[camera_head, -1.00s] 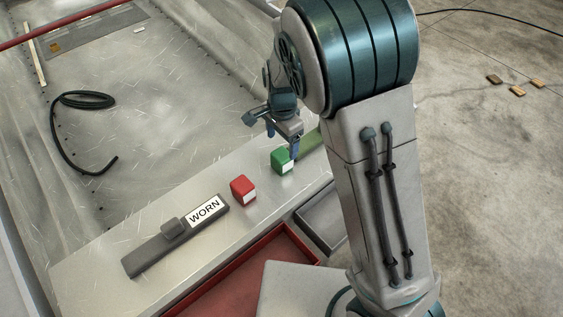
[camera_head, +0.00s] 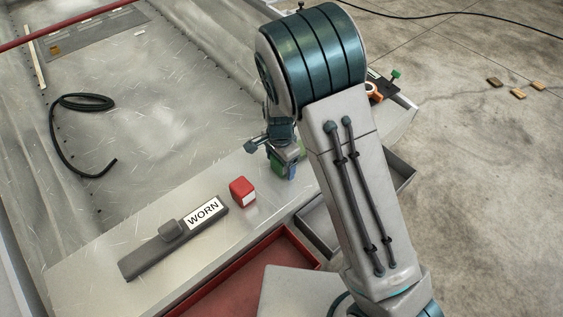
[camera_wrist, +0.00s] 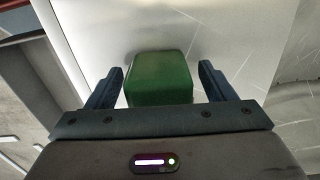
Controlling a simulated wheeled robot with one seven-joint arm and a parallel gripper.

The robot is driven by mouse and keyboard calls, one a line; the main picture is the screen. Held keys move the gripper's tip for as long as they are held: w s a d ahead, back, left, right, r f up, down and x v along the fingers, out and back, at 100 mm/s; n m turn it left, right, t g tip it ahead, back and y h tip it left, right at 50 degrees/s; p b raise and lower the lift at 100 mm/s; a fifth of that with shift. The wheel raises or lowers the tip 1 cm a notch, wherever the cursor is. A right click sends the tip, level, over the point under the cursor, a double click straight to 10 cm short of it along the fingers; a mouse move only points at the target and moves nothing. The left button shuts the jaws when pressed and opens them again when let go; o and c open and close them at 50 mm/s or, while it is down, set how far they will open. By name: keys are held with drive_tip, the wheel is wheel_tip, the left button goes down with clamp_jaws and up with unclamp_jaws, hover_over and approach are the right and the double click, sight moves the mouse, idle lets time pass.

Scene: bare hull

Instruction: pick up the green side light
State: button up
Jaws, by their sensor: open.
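The green side light (camera_wrist: 160,78) is a small green block on the pale metal bench, and in the wrist view it lies between the two blue fingers of my gripper (camera_wrist: 161,88). The fingers stand apart, with a gap on each side of the block. In the head view my gripper (camera_head: 283,172) is over the green side light (camera_head: 290,168) and hides most of it. The red side light (camera_head: 242,191), a red block with a white face, stands on the bench to the left of my gripper.
A dark grey bar with a WORN label (camera_head: 203,211) lies on the bench. A red tray (camera_head: 245,280) and a grey tray (camera_head: 318,228) sit along the near edge. A black hose (camera_head: 70,140) lies on the hull floor. My arm hides part of the bench's right.

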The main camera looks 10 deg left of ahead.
drive_tip(key=c, duration=1.1)
drive_tip(key=shift+r, duration=0.1)
